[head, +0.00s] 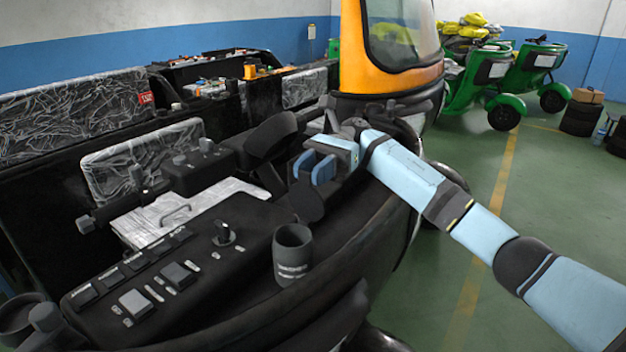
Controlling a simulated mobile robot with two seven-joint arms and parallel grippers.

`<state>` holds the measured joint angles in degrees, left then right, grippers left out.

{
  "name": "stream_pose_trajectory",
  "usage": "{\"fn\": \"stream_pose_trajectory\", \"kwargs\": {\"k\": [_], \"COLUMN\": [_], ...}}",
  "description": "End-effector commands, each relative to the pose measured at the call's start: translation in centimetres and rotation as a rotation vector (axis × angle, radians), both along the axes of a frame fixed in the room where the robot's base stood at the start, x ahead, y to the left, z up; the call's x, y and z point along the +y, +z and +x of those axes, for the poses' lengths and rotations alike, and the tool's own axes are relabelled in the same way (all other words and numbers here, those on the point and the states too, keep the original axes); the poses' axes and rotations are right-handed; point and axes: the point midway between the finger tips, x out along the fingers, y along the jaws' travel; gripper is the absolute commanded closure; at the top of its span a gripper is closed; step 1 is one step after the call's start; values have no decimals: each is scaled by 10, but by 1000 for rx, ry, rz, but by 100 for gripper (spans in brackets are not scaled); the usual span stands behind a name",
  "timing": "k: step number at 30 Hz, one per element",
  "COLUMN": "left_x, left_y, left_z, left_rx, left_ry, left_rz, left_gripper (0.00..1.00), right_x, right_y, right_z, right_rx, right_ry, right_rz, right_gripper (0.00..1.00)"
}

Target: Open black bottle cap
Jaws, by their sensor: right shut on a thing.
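A black bottle (291,262) with pale lettering stands upright at the front right of the black console. Its top shows as a dark open round. My right gripper (314,168), with blue fingers, is above and slightly right of the bottle, apart from it. It is shut on a dark rounded piece (308,200) that looks like the black cap; the fingers hide part of it. My left gripper is not in view.
The console (243,262) carries several switches and a small knob (224,234). A silver plate (160,210) lies behind it. Plastic-wrapped panels (75,115) stand at left. An orange cab (375,75) rises behind my right arm.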

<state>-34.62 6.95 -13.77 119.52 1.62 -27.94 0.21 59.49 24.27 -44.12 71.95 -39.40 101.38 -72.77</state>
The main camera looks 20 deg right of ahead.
Motion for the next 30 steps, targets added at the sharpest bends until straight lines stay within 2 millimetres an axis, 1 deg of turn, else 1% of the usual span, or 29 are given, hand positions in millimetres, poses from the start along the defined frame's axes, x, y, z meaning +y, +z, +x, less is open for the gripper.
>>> {"fn": "stream_pose_trajectory", "kwargs": {"k": [1, 17, 18, 21, 30], "left_x": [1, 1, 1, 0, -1], "left_y": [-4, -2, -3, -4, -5], "left_z": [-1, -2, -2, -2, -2], "left_rx": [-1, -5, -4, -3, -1], "left_ry": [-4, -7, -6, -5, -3], "left_rz": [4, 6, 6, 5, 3], "left_gripper": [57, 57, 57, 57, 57], "right_x": [0, 0, 0, 0, -2], "right_y": [-5, -4, -4, -4, -2], "right_z": [0, 1, 1, 1, 3], "right_rx": [8, 23, 23, 23, 21], "right_ry": [2, 3, 3, 3, 1], "right_rz": [5, 19, 19, 20, 21], "right_gripper": [100, 100, 64, 45, 45]}}
